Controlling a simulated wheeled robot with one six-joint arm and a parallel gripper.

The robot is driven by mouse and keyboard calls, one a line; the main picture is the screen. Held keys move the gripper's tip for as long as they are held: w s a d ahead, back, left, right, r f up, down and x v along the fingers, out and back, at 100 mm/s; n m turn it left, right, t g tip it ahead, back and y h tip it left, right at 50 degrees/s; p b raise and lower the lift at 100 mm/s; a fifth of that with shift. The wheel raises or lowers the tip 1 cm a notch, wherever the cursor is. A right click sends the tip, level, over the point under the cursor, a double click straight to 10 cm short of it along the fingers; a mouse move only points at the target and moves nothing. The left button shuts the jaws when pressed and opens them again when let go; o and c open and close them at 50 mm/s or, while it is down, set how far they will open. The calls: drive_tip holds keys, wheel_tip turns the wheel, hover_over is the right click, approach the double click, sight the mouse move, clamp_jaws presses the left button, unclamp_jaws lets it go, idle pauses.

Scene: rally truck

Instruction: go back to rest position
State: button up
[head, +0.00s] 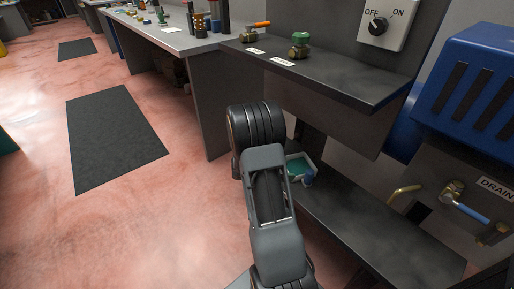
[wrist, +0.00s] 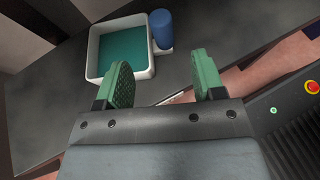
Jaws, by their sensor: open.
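My gripper (wrist: 162,85) shows in the wrist view with its two green padded fingers apart and nothing between them. It points toward a dark low shelf that holds a white tray (wrist: 91,55) with teal contents. The tray (head: 297,161) and the blue cylinder (head: 308,178) show partly behind the arm.
A dark shelf (head: 345,84) with two valves (head: 299,45) is above the low bench (head: 375,225). A switch panel (head: 388,20), a blue unit (head: 470,85) and a drain valve (head: 455,193) are at the right. Pink floor with a dark mat (head: 115,137) is open at the left.

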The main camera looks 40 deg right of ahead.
drive_tip(key=s+a+r+m+t+y+p, duration=0.1)
drive_tip(key=a+r+m+t+y+p, duration=0.2)
drive_tip(key=a+r+p, duration=0.7)
drive_tip(key=s+a+r+m+t+y+p, duration=0.1)
drive_tip(key=a+r+m+t+y+p, duration=0.2)
drive_tip(key=a+r+p, duration=0.6)
drive_tip(key=s+a+r+m+t+y+p, duration=0.2)
drive_tip(key=a+r+m+y+p, duration=0.4)
drive_tip(key=r, duration=1.9)
drive_tip(key=a+m+t+p, duration=0.1)
drive_tip(key=a+p, duration=0.3)
drive_tip(key=a, duration=0.2)
drive_tip(key=shift+y+p, duration=0.3)
drive_tip(key=shift+p, duration=0.05)
drive_tip(key=shift+a+r, duration=0.1)
